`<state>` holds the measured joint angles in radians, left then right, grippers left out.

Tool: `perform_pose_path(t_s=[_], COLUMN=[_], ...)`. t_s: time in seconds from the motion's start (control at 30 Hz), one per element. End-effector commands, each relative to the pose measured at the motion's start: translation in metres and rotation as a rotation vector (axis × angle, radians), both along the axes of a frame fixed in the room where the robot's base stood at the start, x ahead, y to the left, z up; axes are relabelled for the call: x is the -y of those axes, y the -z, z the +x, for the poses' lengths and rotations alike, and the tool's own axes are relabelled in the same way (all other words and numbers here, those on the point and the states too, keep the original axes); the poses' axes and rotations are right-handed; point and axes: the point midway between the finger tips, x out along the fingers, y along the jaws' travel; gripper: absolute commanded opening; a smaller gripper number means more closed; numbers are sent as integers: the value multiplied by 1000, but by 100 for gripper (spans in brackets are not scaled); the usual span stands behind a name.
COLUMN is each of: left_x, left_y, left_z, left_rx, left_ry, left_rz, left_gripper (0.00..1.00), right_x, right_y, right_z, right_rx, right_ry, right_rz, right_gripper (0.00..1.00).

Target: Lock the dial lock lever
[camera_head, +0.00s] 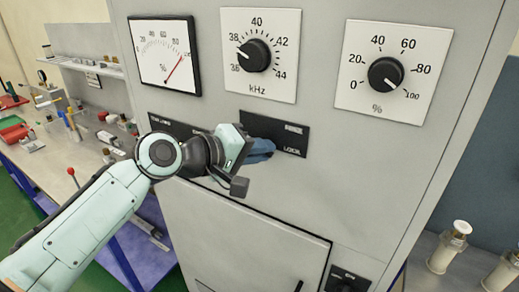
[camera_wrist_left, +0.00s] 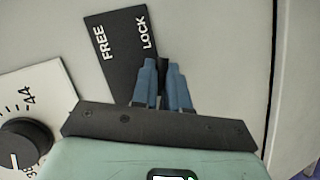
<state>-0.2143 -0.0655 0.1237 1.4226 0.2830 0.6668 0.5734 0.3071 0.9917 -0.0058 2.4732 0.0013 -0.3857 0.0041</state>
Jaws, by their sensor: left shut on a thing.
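The dial lock is a black plate (camera_head: 296,134) marked FREE and LOCK on the grey cabinet front, below the kHz dial. It shows clearly as a tilted black plate (camera_wrist_left: 117,42) in the left wrist view. My left gripper (camera_head: 262,150) is at its lower edge, with blue fingers. In the left wrist view the gripper (camera_wrist_left: 162,78) is shut on a small black lever (camera_wrist_left: 163,63), at the LOCK end of the plate. The fingers hide most of the lever, so its exact angle is unclear. My right gripper is not in view.
Above the plate are a kHz dial (camera_head: 255,54), a percent dial (camera_head: 386,73) and a needle meter (camera_head: 165,56). Another black label plate (camera_head: 170,126) is partly behind my arm. A cabinet door (camera_head: 255,230) lies below. A cluttered bench (camera_head: 60,150) stands left.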

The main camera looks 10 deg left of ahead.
Motion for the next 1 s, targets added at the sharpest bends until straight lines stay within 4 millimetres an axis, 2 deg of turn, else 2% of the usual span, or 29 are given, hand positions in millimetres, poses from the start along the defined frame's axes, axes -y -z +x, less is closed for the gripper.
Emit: perform_pose_path(t_s=[0.07,0.1,0.17,0.57,0.67,1.0], left_x=[-1,-1,-1,-6,-14,-58], left_y=[1,1,1,-2,-7,-32], left_z=[0,0,0,-6,-17,-74], left_rx=[1,1,1,1,2,3], left_ry=[-1,-1,-2,-3,-4,-5], left_rz=[4,4,3,0,0,1], left_gripper=[0,24,39,39,39,39], right_x=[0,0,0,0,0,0], right_y=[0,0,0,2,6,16], right_z=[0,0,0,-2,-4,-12], right_rx=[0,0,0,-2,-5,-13], right_ry=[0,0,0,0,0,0], right_rz=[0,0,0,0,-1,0], right_gripper=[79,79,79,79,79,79])
